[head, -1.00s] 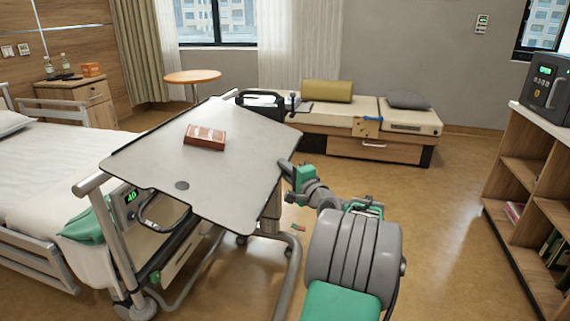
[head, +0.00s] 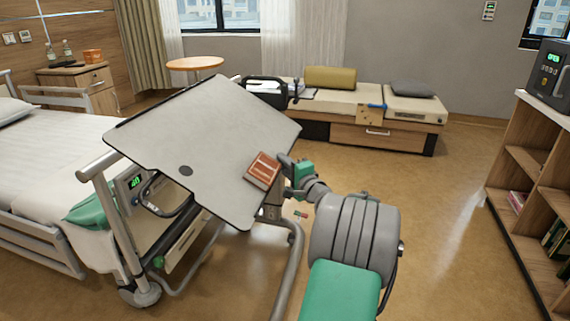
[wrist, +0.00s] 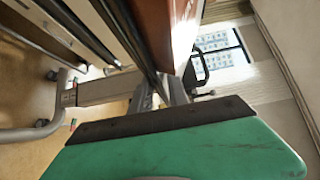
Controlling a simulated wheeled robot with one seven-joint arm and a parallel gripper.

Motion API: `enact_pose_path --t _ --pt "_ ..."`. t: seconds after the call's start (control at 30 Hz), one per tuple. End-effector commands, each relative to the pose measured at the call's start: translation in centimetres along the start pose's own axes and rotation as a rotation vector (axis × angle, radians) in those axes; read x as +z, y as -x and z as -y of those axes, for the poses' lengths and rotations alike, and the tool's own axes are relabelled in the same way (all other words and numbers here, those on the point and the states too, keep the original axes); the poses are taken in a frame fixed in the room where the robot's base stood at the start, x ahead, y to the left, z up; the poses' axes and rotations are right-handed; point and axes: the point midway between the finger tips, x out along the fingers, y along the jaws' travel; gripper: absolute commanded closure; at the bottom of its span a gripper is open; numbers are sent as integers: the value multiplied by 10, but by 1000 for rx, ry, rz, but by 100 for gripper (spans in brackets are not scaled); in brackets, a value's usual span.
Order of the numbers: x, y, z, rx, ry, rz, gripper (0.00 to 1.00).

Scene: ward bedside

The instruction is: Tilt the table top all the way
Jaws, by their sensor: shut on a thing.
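The grey table top (head: 195,120) of the overbed table stands tilted in the head view, its right side lower than its far left side. My gripper (head: 284,162) is at its right edge, shut on that edge. In the wrist view my gripper's fingers (wrist: 165,92) meet the dark rim of the table top, seen nearly edge-on. A red-brown book (head: 263,170) lies on the tilted top against the right edge, close beside my gripper. Its side also shows in the wrist view (wrist: 150,25). My fingertips are partly hidden in the head view.
A bed (head: 50,145) stands to the left of the table. A bench with cushions (head: 350,98) is at the back, with a black-handled item (head: 268,84) behind the top. A shelf (head: 530,165) stands at the right. The floor between is clear.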

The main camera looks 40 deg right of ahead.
Motion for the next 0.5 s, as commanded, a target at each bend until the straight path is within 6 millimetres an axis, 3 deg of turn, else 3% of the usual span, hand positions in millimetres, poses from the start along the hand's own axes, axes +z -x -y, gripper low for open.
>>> enact_pose_path --t 0.07,0.1,0.17,0.5 --pt "5 -1 -6 10 -5 10 100" --pt "5 -1 -6 10 -5 10 78" --pt "5 -1 -6 10 -5 10 73" --pt "0 1 -4 7 -5 1 71"
